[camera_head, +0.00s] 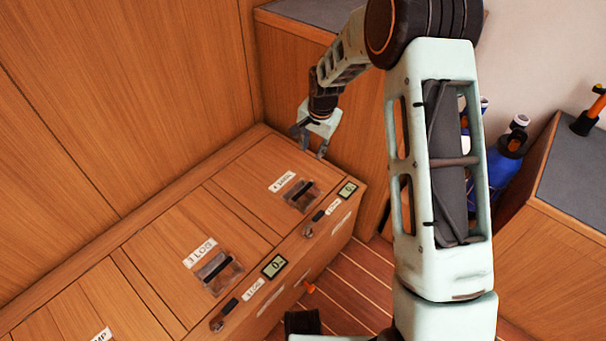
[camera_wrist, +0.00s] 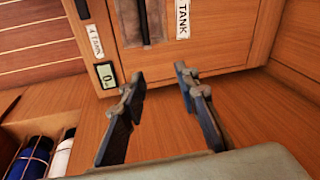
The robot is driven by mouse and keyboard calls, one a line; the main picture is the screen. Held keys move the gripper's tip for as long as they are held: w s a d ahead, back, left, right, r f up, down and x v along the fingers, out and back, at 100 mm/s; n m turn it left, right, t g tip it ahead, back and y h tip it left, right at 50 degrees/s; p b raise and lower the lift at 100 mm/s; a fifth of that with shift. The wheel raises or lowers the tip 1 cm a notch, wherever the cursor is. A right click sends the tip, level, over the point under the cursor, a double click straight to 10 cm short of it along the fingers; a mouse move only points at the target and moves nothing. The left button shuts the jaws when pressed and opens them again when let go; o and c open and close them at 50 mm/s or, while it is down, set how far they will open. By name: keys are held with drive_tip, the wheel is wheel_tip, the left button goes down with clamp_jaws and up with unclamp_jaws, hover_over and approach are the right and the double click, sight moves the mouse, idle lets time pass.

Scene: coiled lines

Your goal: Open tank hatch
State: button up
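The tank hatch (camera_head: 250,185) is a wooden lid at the far right end of the bench and looks closed. Its white label (camera_head: 282,181) lies beside a recessed dark handle (camera_head: 302,195). In the wrist view the label reads TANK (camera_wrist: 183,18), and the handle (camera_wrist: 151,20) is partly cut off by the top edge. My gripper (camera_head: 309,149) is over the bench's far right corner, behind the handle and apart from it. In the wrist view its two fingers (camera_wrist: 159,88) are spread with nothing between them.
A small display (camera_head: 348,190) and a dark latch (camera_head: 318,215) sit on the bench front by the tank hatch. The log hatch (camera_head: 195,240) lies to the left. A wooden cabinet stands behind my gripper. Blue bottles (camera_head: 502,165) stand at the right, partly behind my arm.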

drive_tip(key=m+g, duration=0.1)
drive_tip(key=m, duration=0.1)
approach(301, 192)
drive_tip(key=shift+y, duration=0.4)
drive_tip(key=b+x, duration=0.1)
drive_tip(key=x, duration=0.1)
drive_tip(key=b+x, duration=0.1)
drive_tip(key=x, duration=0.2)
drive_tip(key=b+x, duration=0.1)
drive_tip(key=x, duration=0.2)
drive_tip(key=shift+d+f, duration=0.1)
drive_tip(key=shift+d, duration=0.25)
drive_tip(key=shift+c, duration=0.4)
clamp_jaws()
